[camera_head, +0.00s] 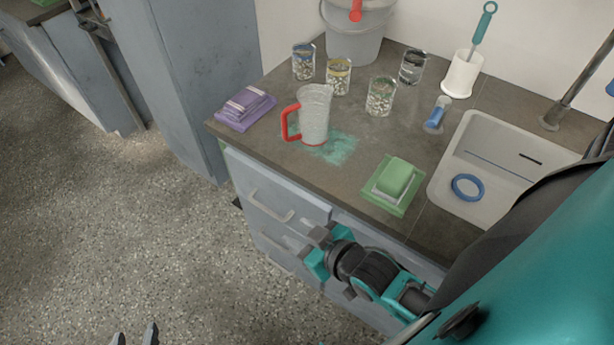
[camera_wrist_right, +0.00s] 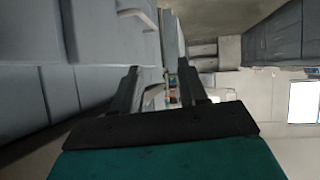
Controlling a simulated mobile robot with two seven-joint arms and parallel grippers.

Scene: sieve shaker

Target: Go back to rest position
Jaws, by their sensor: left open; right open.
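My left gripper (camera_head: 135,335) shows only as two separated fingertips at the bottom edge of the head view, over the speckled floor. It is open, with nothing between the tips. My right gripper (camera_head: 305,245) is in front of the grey cabinet drawers, below the counter's front edge. In the right wrist view its two fingers (camera_wrist_right: 158,90) are spread apart with nothing held between them. My right arm reaches there from the lower right and hides part of the drawers. Whether the right gripper touches the cabinet cannot be told.
The floor (camera_head: 130,230) at left is clear.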

